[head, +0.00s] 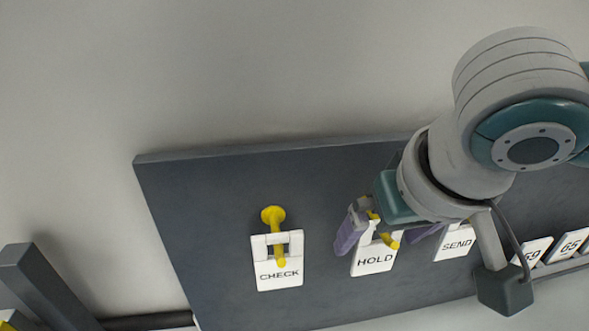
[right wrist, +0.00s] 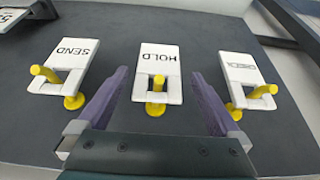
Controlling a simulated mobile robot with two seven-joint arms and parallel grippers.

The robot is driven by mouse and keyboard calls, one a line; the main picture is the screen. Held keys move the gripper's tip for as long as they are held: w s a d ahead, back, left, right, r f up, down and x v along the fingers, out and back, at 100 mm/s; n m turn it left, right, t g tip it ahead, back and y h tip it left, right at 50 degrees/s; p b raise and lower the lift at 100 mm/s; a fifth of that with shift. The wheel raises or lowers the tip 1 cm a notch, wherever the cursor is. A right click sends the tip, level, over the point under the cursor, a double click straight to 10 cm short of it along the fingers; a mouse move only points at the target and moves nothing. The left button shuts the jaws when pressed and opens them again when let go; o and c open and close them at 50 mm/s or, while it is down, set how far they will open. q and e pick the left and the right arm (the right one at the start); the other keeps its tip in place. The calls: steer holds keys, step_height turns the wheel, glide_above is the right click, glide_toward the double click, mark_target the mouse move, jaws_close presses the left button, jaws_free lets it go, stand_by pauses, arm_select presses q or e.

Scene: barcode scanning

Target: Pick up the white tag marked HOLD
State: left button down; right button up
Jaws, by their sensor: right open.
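The white HOLD tag (head: 375,261) hangs by its slot on a yellow peg on the dark board. In the right wrist view the HOLD tag (right wrist: 157,67) lies ahead, between the lines of my two fingers. My right gripper (head: 371,229) is open, its purple fingers on either side of the tag's upper end. In the right wrist view the right gripper (right wrist: 157,92) shows a gap on both sides of the tag, with no visible contact. In the head view the gripper hides part of the peg and the tag's top. My left gripper is not in view.
A white CHECK tag (head: 279,275) hangs on a yellow peg (head: 272,217) to the left. A SEND tag (head: 457,243) hangs to the right, close to my right gripper. Numbered white tags (head: 570,245) stand on a rail at the right. The dark board (head: 205,210) backs them.

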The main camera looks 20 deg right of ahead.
mark_target(372, 242)
steer(key=x, duration=0.4)
steer(key=shift+w+d, duration=0.15)
steer(key=shift+w, duration=0.05)
steer(key=shift+r, duration=0.1)
steer(key=shift+c, duration=0.2)
steer(key=c, duration=1.3)
steer(key=shift+r, duration=0.1)
